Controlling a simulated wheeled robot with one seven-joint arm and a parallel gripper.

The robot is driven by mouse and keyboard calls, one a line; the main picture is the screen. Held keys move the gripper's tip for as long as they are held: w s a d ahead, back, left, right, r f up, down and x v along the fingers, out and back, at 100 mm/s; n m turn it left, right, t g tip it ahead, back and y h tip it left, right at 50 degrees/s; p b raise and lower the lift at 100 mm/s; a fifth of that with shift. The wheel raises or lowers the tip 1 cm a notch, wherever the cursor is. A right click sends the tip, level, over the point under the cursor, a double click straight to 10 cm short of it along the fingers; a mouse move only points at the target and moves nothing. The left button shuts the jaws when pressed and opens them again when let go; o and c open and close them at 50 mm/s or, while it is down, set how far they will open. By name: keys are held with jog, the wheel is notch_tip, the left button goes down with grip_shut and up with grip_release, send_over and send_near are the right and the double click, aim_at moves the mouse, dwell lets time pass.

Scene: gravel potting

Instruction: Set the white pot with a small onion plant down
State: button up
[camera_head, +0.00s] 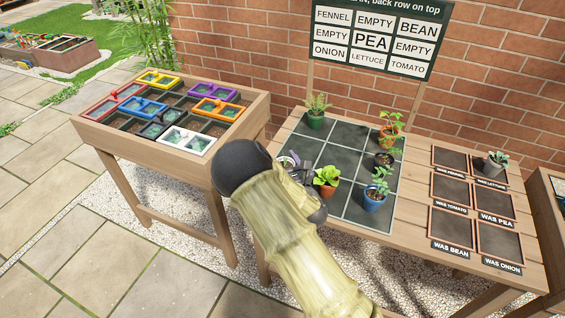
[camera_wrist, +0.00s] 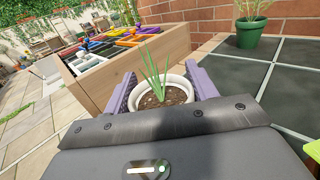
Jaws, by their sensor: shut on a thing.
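My gripper (camera_wrist: 162,95) is shut on the white pot (camera_wrist: 177,82), with a purple finger on either side of it. The pot is upright, with dark soil and the thin green leaves of the onion plant (camera_wrist: 154,72) rising from it. I cannot tell whether the pot's base touches the mat.
On the mat stand a green pot (camera_head: 315,122), a leafy red pot (camera_head: 325,191), a blue pot (camera_head: 374,204), a black pot (camera_head: 383,160) and an orange pot (camera_head: 390,140). A plan board (camera_head: 372,39) puts ONION bottom left. A grey pot (camera_head: 494,169) stands among labelled squares at right.

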jog(key=shift+f, duration=0.25)
jog(key=shift+f, duration=0.2)
jog(key=o, duration=1)
jog(key=shift+o, duration=0.2)
jog(key=shift+r, duration=0.2)
jog(key=b+v, duration=0.1)
jog(key=v, duration=1.1)
